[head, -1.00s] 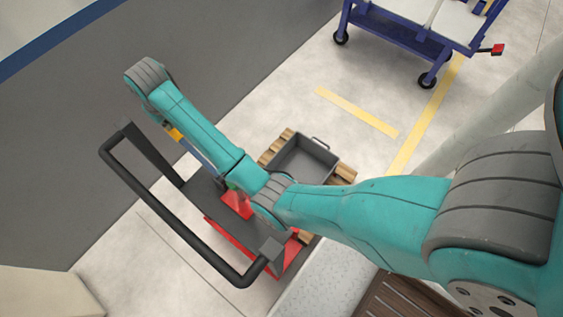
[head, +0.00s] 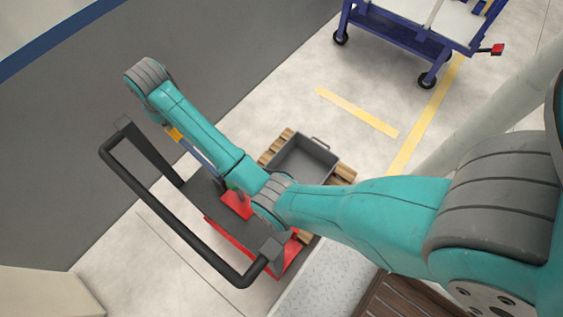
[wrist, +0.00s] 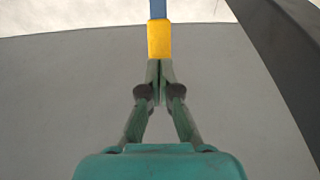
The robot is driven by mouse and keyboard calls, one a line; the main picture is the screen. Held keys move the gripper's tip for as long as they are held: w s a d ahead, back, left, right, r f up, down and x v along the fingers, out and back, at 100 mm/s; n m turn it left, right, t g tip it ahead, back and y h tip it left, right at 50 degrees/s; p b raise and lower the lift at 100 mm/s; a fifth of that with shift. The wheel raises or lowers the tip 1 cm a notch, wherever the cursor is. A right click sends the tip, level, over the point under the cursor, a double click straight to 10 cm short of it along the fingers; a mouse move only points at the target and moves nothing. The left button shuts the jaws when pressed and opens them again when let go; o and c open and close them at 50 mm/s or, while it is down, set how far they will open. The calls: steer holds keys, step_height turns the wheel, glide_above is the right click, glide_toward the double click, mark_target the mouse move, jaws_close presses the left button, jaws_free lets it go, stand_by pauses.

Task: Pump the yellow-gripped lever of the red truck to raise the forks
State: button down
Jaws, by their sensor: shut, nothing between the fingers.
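The red truck (head: 282,264) stands left of centre in the head view, with a black handle frame (head: 160,210). Its lever (head: 203,159) is a blue-grey rod with a yellow grip (head: 174,134), partly hidden by my arm. In the wrist view the yellow grip (wrist: 159,40) is straight ahead of my gripper (wrist: 158,64). The fingers are shut with nothing between them, and their tips are at the grip's near end. I cannot tell if they touch it. My fingers are hidden in the head view. The forks are not visible.
A grey bin (head: 303,160) sits on a wooden pallet (head: 343,173) beyond the truck. The handle frame's dark post (wrist: 285,60) is close on the right in the wrist view. A blue cart (head: 395,35) stands at the back.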

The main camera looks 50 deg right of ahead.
mark_target(182, 145)
steer(key=shift+f, duration=0.15)
steer(key=shift+r, duration=0.2)
stand_by(2.6)
stand_by(0.4)
steer(key=shift+s+f+x, duration=0.4)
steer(key=shift+s+x, duration=1.15)
steer(key=shift+x, duration=4.8)
steer(key=w+v, duration=0.1)
steer(key=v, duration=0.3)
steer(key=w+v, duration=0.1)
steer(key=v, duration=0.3)
steer(key=w+v, duration=0.1)
steer(key=v, duration=0.3)
steer(key=shift+r, duration=0.75)
